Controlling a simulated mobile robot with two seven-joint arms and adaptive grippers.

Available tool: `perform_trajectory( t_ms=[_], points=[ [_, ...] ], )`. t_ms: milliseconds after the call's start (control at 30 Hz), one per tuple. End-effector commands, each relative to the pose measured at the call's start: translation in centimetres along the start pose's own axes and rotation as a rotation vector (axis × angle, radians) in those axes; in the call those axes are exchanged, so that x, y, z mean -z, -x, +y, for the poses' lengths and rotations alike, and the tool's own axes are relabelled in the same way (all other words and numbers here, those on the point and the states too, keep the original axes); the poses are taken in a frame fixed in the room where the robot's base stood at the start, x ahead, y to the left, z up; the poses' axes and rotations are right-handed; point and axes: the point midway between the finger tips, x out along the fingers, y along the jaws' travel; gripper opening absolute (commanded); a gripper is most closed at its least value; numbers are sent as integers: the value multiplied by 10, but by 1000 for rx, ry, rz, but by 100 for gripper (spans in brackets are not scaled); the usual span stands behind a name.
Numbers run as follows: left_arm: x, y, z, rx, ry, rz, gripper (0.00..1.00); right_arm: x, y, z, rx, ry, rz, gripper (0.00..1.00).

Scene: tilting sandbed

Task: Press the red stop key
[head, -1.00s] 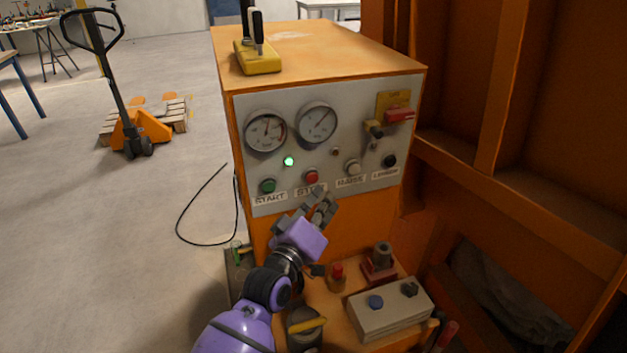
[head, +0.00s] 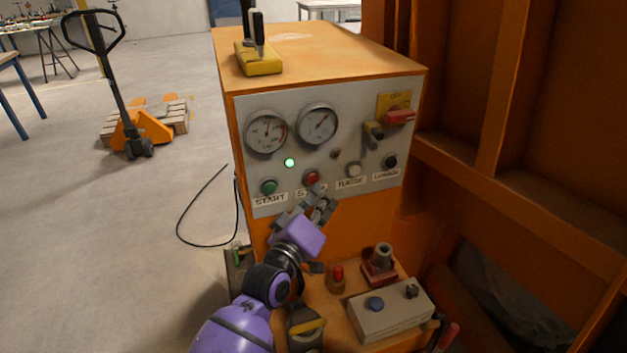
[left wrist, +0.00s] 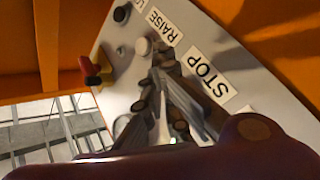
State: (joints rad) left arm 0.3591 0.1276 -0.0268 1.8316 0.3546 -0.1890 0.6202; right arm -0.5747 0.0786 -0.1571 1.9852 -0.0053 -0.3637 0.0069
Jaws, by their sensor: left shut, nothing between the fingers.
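The red stop key (head: 312,177) sits on the grey control panel (head: 343,112), above the partly covered STOP label. In the left wrist view the STOP label (left wrist: 209,79) is readable, but I cannot make out the red key behind the fingers. My left gripper (head: 322,192) is shut and empty. Its fingertips are just below the stop key in the head view; I cannot tell whether they touch it. The gripper's fingers (left wrist: 165,105) also show in the left wrist view, close to the panel. My right gripper is not in view.
The green START key (head: 268,187) is left of the stop key, the white RAISE key (head: 353,170) and black key (head: 390,161) right. A green lamp (head: 289,163) glows above. Below is an orange shelf with a grey button box (head: 390,312). An orange frame (head: 500,90) stands right.

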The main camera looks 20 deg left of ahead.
Motion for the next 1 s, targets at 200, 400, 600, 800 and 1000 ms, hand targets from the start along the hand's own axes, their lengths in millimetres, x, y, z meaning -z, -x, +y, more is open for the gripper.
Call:
perform_trajectory(
  t_ms=[200,400,600,800,1000],
  points=[
    [0,0,0,0,0,0,0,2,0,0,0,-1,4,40],
    [0,0,0,0,0,0,0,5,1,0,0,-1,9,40],
    [0,0,0,0,0,0,0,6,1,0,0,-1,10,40],
    [4,-5,-3,-1,0,1,0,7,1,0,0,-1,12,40],
    [4,-6,-4,0,1,0,0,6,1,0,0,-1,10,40]
  ],
)
